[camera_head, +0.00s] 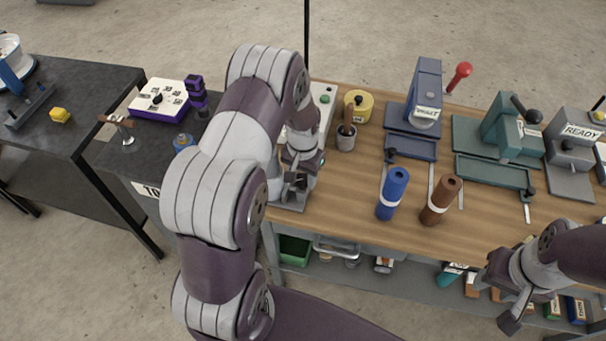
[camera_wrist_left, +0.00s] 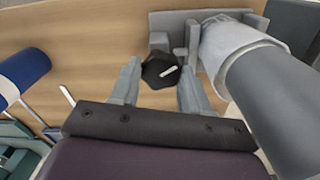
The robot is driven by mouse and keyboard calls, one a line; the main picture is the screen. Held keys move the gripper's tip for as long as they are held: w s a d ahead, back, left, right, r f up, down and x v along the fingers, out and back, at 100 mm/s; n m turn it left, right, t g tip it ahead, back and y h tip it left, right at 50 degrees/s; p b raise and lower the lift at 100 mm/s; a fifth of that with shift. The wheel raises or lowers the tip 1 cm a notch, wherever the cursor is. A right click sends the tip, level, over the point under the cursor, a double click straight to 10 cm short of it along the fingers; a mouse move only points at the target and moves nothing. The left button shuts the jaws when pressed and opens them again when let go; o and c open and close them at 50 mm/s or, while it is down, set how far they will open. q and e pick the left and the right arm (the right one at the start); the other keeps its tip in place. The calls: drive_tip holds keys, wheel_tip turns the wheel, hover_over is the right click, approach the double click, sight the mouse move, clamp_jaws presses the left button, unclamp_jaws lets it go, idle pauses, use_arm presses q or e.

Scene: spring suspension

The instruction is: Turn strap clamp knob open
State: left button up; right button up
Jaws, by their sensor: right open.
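A black knob (camera_wrist_left: 160,70) with a white mark on its top sits between the two fingers of my left gripper (camera_wrist_left: 158,80) in the left wrist view. The fingers stand apart on either side of it; I cannot tell whether they touch it. Behind the knob is the grey clamp fixture (camera_wrist_left: 168,20), with a pale and grey cylindrical part at its right. In the head view my left gripper (camera_head: 294,190) points down over this fixture, and my arm hides most of it and the knob. My right gripper (camera_head: 507,296) is open and empty at the lower right, in front of the bench.
A blue cylinder (camera_head: 392,194) and a brown cylinder (camera_head: 440,200) stand on the wooden bench (camera_head: 340,215) right of the fixture. Grey and green presses (camera_head: 497,140) occupy the back right.

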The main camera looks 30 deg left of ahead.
use_arm(q)
drive_tip(key=c, duration=0.4)
drive_tip(key=shift+o, duration=0.2)
drive_tip(key=n, duration=0.5)
drive_tip(key=shift+n+p, duration=0.3)
drive_tip(key=n, duration=0.6)
drive_tip(key=shift+n, duration=0.3)
drive_tip(key=o, duration=0.8)
